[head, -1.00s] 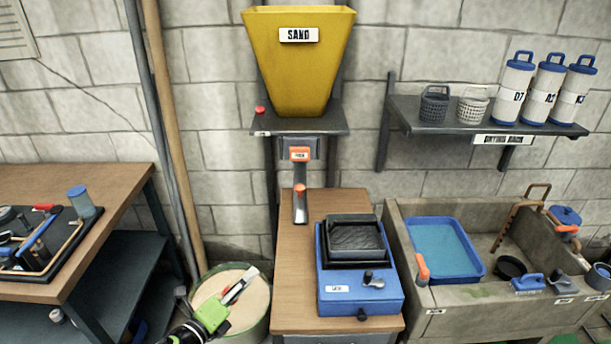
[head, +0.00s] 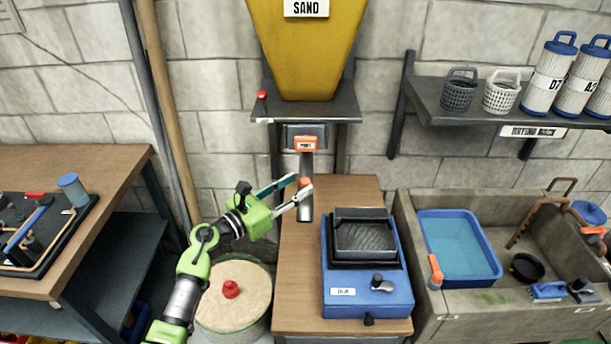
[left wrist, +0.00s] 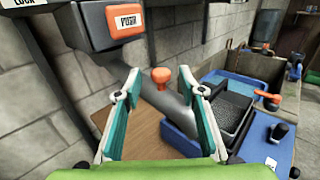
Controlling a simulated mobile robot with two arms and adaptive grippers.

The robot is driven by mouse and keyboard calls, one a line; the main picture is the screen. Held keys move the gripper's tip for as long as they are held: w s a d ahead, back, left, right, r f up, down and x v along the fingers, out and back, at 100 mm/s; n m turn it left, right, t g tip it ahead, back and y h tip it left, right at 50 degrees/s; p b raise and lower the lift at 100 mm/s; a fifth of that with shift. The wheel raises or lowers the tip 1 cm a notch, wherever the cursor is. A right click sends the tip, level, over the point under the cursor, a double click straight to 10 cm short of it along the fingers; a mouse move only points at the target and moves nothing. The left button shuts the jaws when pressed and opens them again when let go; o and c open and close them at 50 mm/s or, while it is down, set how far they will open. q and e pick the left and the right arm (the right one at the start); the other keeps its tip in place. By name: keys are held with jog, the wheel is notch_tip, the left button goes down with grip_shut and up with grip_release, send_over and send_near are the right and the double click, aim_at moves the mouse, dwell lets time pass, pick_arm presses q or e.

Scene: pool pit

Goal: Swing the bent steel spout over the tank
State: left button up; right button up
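The bent steel spout (head: 306,204) hangs below the yellow sand hopper (head: 305,55) and slants down over the wooden bench; it also shows in the left wrist view (left wrist: 172,104). An orange knob (head: 305,182) stands up from it. My left gripper (head: 303,189) is open, its tips at the knob; in the left wrist view the knob (left wrist: 160,78) shows between the spread fingers. I cannot tell whether they touch it. The blue unit (head: 340,308) with a black tray, perhaps the tank, stands right of the spout. My right gripper is out of view.
An orange PUSH block (left wrist: 128,22) sits above the spout. A round sand-filled tub (head: 245,300) with a red knob stands below my left arm. A stone sink (head: 480,325) is at right, a drying rack shelf (head: 450,100) above it. Wooden bench top (head: 300,300) is clear beside the unit.

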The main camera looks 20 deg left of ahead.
aim_at(301, 183)
pick_arm(q)
jog(key=shift+x, duration=1.95)
jog(key=shift+s, duration=0.1)
grip_shut()
